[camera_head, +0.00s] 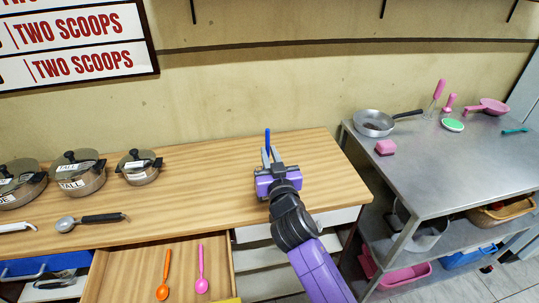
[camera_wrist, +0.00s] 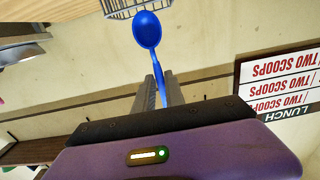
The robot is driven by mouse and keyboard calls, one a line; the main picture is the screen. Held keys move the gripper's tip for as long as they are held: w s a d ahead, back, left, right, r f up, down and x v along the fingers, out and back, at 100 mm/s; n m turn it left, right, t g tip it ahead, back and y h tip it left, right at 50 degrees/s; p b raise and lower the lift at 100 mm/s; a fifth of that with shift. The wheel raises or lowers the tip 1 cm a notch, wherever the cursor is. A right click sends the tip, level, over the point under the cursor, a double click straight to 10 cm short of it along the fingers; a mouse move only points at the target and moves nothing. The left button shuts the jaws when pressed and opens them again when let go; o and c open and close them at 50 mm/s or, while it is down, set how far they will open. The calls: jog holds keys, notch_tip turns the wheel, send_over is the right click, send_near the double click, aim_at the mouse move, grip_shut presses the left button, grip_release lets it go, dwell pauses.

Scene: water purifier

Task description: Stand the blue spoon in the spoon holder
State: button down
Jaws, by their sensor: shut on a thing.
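The blue spoon (camera_head: 267,139) is held between the fingers of my gripper (camera_head: 270,156), above the back of the wooden counter. In the wrist view my gripper (camera_wrist: 160,88) is shut on the handle of the blue spoon (camera_wrist: 147,30), and the bowl extends out past the fingertips. A wire basket (camera_wrist: 130,5) shows at the top edge of the wrist view, just beyond the bowl and cut off by the frame; it may be the spoon holder. I see no spoon holder in the head view.
The wooden counter (camera_head: 215,165) is mostly clear around my gripper. Lidded pots (camera_head: 80,178) and a scoop (camera_head: 90,219) are at left. An open drawer holds an orange spoon (camera_head: 163,275) and a pink spoon (camera_head: 201,270). A metal table (camera_head: 440,160) with a pan (camera_head: 373,123) stands right.

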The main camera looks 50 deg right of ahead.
jog(key=shift+f+b, duration=2.25)
jog(key=c, duration=1.3)
grip_release()
jog(key=b+v, duration=0.1)
jog(key=v, duration=0.6)
jog(key=shift+s+a, duration=0.25)
jog(key=shift+s, duration=0.05)
